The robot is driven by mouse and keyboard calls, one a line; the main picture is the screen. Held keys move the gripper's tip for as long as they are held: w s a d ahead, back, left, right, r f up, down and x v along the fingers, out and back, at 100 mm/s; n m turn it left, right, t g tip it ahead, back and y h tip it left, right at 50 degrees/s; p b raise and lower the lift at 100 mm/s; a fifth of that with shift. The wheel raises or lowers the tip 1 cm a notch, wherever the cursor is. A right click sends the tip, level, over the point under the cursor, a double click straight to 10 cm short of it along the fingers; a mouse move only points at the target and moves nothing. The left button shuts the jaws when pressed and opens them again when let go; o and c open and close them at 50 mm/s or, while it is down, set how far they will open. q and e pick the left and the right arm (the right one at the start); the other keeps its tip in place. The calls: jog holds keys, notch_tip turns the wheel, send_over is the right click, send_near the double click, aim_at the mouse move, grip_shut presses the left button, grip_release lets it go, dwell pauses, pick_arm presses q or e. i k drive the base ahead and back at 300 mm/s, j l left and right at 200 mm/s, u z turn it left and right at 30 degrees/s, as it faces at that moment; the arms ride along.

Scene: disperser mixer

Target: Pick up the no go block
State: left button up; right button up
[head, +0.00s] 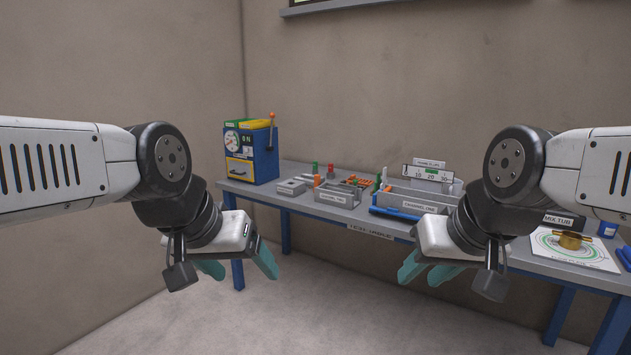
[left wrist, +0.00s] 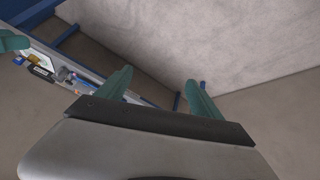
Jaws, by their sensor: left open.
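No label reading "no go" is legible, so I cannot tell which piece is the no go block. My left gripper (head: 240,266) is open and empty, low in front of the table's left end. Its two teal fingers also show apart in the left wrist view (left wrist: 157,82). My right gripper (head: 424,275) is open and empty in front of the table's middle. One teal finger (left wrist: 12,42) also shows at the left edge of the wrist view.
A blue machine with a gauge (head: 252,155) stands at the table's left end. Grey trays (head: 338,197), a grey bin (head: 418,198) and a scale sign (head: 427,174) stand along the middle. A white mat with a brass piece (head: 572,240) lies at right. The floor in front is clear.

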aim_at(330, 175)
jog(key=i+j+z, duration=0.3)
jog(key=i+j, duration=1)
jog(key=i, duration=0.5)
jog(key=i+j+z, duration=0.3)
jog(key=i+j, duration=1.35)
